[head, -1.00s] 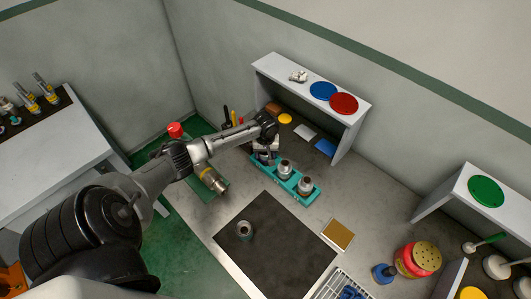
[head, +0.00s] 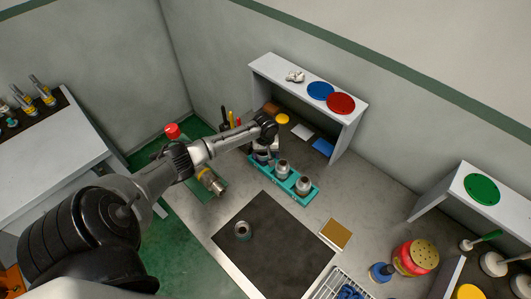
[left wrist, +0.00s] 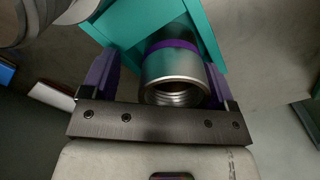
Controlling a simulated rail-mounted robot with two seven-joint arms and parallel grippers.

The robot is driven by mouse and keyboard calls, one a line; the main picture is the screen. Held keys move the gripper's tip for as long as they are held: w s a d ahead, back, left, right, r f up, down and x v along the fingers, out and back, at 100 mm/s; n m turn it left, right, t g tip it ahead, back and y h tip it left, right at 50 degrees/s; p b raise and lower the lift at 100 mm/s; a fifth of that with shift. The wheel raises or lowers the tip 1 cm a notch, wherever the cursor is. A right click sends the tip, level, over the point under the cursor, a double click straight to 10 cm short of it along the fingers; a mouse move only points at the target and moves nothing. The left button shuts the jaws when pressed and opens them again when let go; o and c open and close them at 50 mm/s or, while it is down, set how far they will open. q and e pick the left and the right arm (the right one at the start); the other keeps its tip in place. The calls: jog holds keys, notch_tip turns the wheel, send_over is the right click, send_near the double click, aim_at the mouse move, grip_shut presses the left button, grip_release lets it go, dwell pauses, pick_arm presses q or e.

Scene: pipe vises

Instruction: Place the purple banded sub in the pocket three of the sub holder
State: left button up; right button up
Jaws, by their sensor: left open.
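The purple banded sub (left wrist: 174,72) is a metallic cylinder with a purple band. In the left wrist view it stands in an end pocket of the teal sub holder (left wrist: 208,30). My left gripper (head: 263,150) is over the far left end of the holder, which also shows in the head view (head: 292,194). Its jaws are open, one on each side of the sub, with a gap at the left. Two other metallic subs (head: 282,167) (head: 304,185) stand in the holder's other pockets. The gripper largely hides the purple banded sub in the head view. My right gripper is not in view.
Another sub (head: 243,230) stands on the black mat (head: 275,250). A grey shelf (head: 352,118) rises behind the holder. A yellow-banded tool (head: 208,180) lies left of it, and a tan pad (head: 336,234) lies to the right. Much of the mat is clear.

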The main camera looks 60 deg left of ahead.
pick_arm(q)
jog(key=shift+s+a+f, duration=0.1)
jog(key=shift+s+f, duration=0.15)
jog(key=shift+f, duration=0.2)
jog(key=shift+s+a+f, duration=0.1)
jog(key=shift+s+f, duration=0.1)
jog(key=shift+f, duration=0.25)
jog(key=shift+r, duration=0.25)
notch_tip(320, 180, up, 14)
jog(key=p, duration=0.1)
jog(key=shift+f+p, duration=0.25)
jog(key=shift+p, duration=0.1)
